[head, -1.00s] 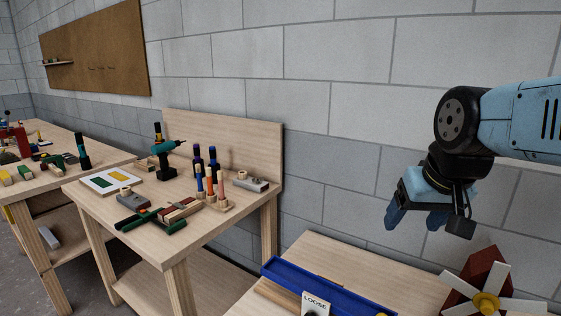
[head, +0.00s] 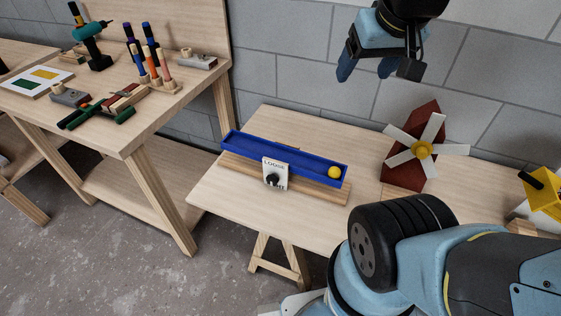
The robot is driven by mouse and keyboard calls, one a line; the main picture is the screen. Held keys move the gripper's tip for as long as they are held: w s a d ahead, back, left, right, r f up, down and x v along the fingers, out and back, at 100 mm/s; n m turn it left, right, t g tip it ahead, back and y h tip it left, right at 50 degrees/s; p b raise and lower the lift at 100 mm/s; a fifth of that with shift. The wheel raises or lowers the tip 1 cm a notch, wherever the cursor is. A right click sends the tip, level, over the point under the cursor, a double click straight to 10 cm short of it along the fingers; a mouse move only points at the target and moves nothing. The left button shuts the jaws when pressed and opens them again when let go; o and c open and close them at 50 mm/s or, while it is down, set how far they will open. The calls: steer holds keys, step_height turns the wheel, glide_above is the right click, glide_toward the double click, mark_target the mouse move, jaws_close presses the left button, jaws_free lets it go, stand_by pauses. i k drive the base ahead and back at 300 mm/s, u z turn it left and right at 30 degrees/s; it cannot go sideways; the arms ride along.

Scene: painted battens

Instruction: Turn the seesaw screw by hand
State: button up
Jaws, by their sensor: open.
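The seesaw is a long blue trough (head: 265,148) on a wooden base (head: 235,170) on the near workbench. A yellow ball (head: 334,172) sits in the trough's right end, which is the lower end. A white plate (head: 274,174) with the word "LOOSE" stands at the front of the seesaw. The dark screw knob (head: 271,180) is on that plate. My gripper (head: 366,75) is high above the bench, up and right of the seesaw, pointing down. It is open, empty and well apart from the screw.
A red block with a white-bladed pinwheel (head: 424,149) stands right of the seesaw. A yellow object (head: 543,193) is at the far right. A second bench (head: 125,130) at left holds a drill (head: 90,40), screwdrivers and clamps. The bench (head: 235,207) in front of the seesaw is clear.

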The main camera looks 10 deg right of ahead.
mark_target(271, 179)
steer(key=u, duration=0.5)
steer(key=k, duration=1.3)
steer(key=z, duration=0.4)
steer(key=i, duration=1)
steer(key=u, duration=0.05)
